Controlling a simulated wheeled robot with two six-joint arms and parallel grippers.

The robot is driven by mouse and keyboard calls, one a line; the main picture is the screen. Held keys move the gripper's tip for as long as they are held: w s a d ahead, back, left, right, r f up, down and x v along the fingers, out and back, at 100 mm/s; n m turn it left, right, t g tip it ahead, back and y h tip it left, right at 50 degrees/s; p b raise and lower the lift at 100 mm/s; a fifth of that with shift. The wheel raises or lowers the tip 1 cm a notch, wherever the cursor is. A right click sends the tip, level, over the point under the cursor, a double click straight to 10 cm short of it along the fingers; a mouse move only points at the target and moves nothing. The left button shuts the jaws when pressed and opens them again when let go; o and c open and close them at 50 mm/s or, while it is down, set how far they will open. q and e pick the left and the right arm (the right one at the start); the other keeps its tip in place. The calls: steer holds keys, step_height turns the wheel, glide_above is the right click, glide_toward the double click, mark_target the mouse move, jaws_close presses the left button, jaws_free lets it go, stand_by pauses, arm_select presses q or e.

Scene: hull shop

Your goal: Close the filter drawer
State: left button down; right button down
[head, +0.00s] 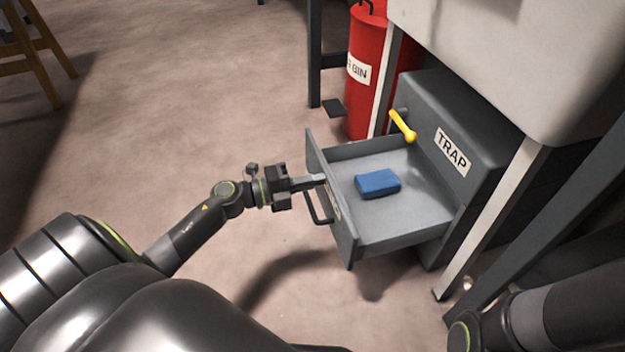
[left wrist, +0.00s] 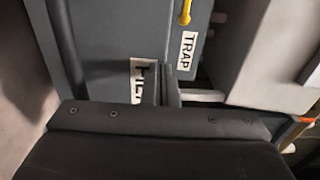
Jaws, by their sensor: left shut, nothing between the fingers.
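The filter drawer (head: 405,243) is grey and stands pulled out to the left from a grey cabinet labelled TRAP (head: 453,152). A blue block (head: 378,183) lies on its floor. A dark bar handle (head: 319,210) is on its front panel. My left gripper (head: 318,180) is shut and empty, with its fingertips at the outer face of the front panel, above the handle; I cannot tell if they touch. In the left wrist view the fingers (left wrist: 167,88) partly cover the drawer's white label (left wrist: 140,75). My right gripper is out of view.
A yellow handle (head: 402,125) sticks out from the TRAP cabinet above the drawer. A pale housing on legs (head: 492,220) rises over the cabinet. The floor to the left is clear, with wooden legs (head: 40,50) at the far left.

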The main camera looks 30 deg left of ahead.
arm_select(q)
steer(key=p+x, duration=0.3)
steer(key=x, duration=2.1)
steer(key=shift+r, duration=0.15)
steer(key=shift+w+d+r, duration=0.1)
steer(key=shift+w+d, duration=0.05)
